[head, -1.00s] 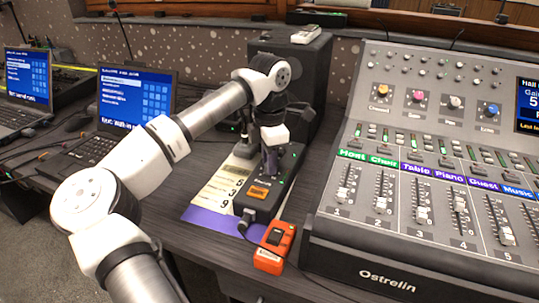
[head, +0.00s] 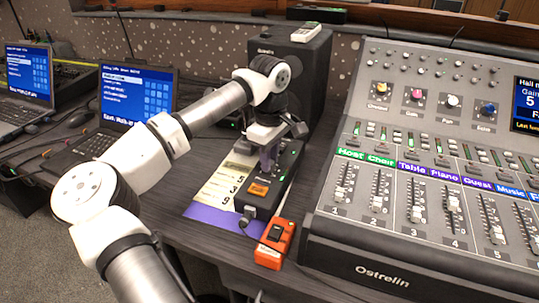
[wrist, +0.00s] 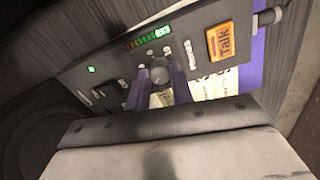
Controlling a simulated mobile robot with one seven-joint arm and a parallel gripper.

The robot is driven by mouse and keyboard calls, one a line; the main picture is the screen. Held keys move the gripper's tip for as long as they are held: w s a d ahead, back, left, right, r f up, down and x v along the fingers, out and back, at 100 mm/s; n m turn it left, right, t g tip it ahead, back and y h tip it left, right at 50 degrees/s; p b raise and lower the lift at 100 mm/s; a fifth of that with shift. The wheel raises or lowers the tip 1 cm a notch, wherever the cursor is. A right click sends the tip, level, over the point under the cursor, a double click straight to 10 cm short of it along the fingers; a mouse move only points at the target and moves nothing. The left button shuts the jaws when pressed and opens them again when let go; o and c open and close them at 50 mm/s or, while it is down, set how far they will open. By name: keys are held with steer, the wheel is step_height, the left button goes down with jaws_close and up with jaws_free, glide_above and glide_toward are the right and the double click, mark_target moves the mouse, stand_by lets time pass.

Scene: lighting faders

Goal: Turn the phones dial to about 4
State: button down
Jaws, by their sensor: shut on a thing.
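The phones dial (wrist: 160,72) is a small grey knob on a dark intercom box (wrist: 110,62), with small numbers printed around it. My gripper (wrist: 158,85) has its purple fingers on either side of the dial, shut on it. The dial's pointer is too unclear to read. In the head view, my gripper (head: 268,160) reaches down onto the intercom box (head: 262,205), and its fingers and hand hide the dial. An orange Talk button (wrist: 222,41) and a row of green and red lights (wrist: 148,38) are on the same panel.
An orange device (head: 274,245) stands in front of the box. The mixing console (head: 400,225) is to the right, a black speaker (head: 300,75) behind, and laptops (head: 135,95) to the left. A printed sheet with a purple edge (head: 215,217) lies beside the box.

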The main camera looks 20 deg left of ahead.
steer(key=shift+r+m, duration=0.1)
steer(key=shift+m, duration=0.6)
steer(key=c, duration=1.2)
jaws_free()
step_height(320, 180, up, 14)
steer(key=shift+p, duration=0.35)
steer(key=shift+f, duration=0.2)
